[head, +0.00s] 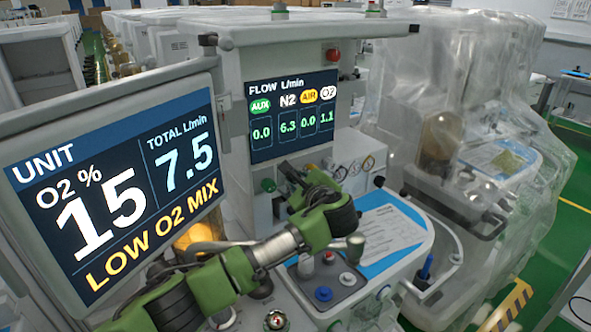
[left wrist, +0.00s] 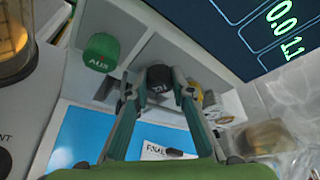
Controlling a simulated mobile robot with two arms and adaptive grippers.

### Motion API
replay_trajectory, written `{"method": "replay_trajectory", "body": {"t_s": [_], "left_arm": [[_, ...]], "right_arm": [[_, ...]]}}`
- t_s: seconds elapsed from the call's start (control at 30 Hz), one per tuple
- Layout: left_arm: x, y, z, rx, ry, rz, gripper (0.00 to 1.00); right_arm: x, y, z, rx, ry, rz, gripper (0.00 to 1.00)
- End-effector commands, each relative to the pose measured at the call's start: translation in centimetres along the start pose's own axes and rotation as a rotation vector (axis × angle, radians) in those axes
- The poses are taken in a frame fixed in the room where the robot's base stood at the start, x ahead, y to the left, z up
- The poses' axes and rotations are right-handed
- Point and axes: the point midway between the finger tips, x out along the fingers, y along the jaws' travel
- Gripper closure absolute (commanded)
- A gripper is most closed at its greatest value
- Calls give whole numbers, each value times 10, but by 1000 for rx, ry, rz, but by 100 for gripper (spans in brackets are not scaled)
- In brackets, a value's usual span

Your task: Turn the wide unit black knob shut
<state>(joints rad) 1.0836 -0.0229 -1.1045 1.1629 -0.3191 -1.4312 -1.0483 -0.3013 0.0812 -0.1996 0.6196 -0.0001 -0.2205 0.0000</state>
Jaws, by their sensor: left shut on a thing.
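In the left wrist view, a black knob (left wrist: 160,77) with a white marking sits between the fingertips of my left gripper (left wrist: 158,84), which is shut on it. In the head view my left arm reaches across to the panel under the flow display, and its gripper (head: 297,180) hides the black knob. The flow display (head: 292,113) reads AUX 0.0, N2 6.3, AIR 0.0 and O2 1.1. The unit screen (head: 112,190) reads O2 15 %, total 7.5 L/min and LOW O2 MIX. My right gripper is not in view.
A green AUX knob (left wrist: 101,52) is left of the black knob, and a yellow knob (left wrist: 194,88) is close on its right, partly behind a finger. A blue and white work surface (head: 395,235) lies below. A plastic-covered machine (head: 470,130) stands at the right.

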Motion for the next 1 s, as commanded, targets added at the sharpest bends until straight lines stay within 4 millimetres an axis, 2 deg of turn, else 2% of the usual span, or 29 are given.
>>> {"method": "replay_trajectory", "body": {"t_s": [0.03,0.1,0.4,0.63,1.0], "left_arm": [[-3,-5,5,31,2,16,100],[-3,-5,5,78,3,35,100],[-2,-3,2,274,3,116,100],[-1,0,1,375,2,158,100],[0,1,-1,427,2,177,100]], "right_arm": [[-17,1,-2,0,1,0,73],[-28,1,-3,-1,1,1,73],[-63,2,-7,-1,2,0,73],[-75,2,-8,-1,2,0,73],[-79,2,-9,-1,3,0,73]]}}
